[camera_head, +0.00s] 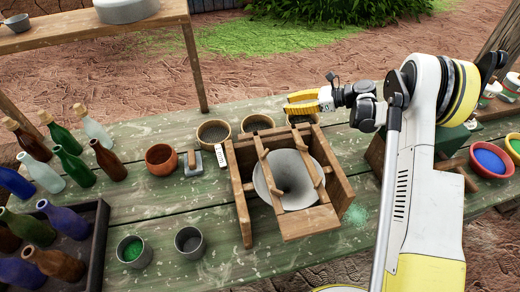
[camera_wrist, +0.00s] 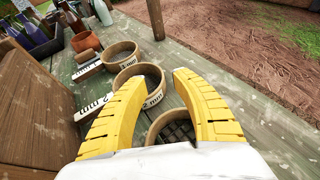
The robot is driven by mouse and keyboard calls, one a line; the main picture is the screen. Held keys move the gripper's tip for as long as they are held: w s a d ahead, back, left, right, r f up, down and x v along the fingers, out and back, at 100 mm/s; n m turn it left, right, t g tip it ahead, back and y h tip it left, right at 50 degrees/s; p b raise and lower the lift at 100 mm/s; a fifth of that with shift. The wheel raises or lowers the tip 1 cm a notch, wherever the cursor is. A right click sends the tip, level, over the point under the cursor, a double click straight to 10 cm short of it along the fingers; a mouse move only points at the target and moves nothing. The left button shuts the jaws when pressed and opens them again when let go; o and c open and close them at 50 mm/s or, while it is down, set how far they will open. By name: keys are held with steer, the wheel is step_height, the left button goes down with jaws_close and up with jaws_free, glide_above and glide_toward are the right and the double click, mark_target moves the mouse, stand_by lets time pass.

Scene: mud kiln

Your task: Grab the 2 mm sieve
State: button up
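Three round wooden-rimmed sieves stand in a row behind the wooden frame: a left sieve (camera_head: 213,132), a middle sieve (camera_head: 257,123) and a right sieve (camera_head: 301,122). My gripper (camera_head: 288,103) is open and empty at the right sieve. In the wrist view its yellow fingers (camera_wrist: 158,77) are spread, with the nearest sieve (camera_wrist: 178,128) between and below them, partly hidden by my gripper. That sieve shows a coarse dark mesh. The other rims carry partly readable "mm" markings.
The wooden frame with a grey funnel (camera_head: 290,172) stands close in front of the sieves. A terracotta pot (camera_head: 160,158), bottles (camera_head: 75,168) and metal cups (camera_head: 133,250) are to the left. Colored bowls (camera_head: 490,160) are at the right. Free tabletop lies behind the sieves.

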mark_target(262, 115)
step_height(262, 115, down, 4)
steer(key=shift+a+r+b, duration=0.1)
steer(key=shift+b, duration=1)
steer(key=b+x, duration=0.4)
steer(key=x, duration=0.6)
steer(key=shift+w+a, duration=0.1)
steer(key=shift+a, duration=0.35)
steer(key=shift+r, duration=0.15)
jaws_close()
